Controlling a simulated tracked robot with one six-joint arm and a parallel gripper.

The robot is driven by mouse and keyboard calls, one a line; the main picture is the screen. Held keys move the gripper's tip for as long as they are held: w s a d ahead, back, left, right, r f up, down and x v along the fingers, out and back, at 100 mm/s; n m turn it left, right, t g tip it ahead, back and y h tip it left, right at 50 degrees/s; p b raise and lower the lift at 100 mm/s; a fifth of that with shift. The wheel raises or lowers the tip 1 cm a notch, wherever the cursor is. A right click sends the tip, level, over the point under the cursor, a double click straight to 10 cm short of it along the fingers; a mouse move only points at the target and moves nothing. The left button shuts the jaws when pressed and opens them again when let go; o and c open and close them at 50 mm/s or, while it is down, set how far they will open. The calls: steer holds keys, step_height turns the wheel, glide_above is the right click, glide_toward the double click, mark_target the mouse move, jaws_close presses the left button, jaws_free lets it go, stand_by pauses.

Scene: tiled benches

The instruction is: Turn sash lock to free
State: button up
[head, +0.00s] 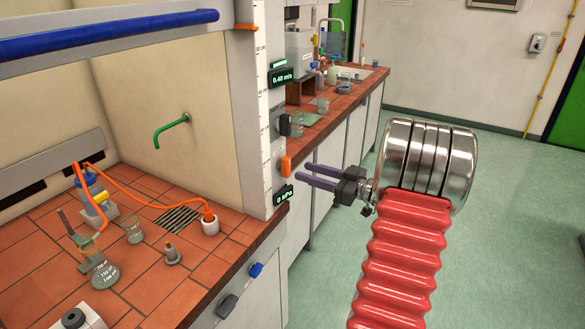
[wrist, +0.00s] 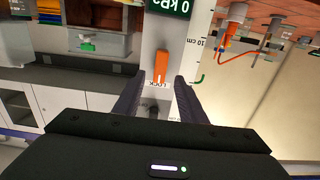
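The orange sash lock lever (head: 285,166) is on the fume hood's white front post, above the 0 kPa display. It also shows in the wrist view (wrist: 162,66), which is upside down, lying along the post with a label reading LOCK beside its end. My gripper (head: 303,172) is just right of the lever in the head view, its two dark purple fingers pointing at it. In the wrist view my gripper (wrist: 160,77) is open, with the lever lined up with the gap between the fingertips. The fingers look empty; whether they touch the lever cannot be told.
The 0 kPa display (head: 283,195) and a dark knob (head: 284,124) are close to the lever on the post. The blue sash bar (head: 110,32) is raised. Glassware such as a flask (head: 101,269) stands inside the hood. The green floor (head: 487,190) at right is clear.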

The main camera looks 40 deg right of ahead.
mark_target(290, 166)
steer(key=x, duration=0.6)
steer(key=shift+c, duration=0.5)
jaws_close()
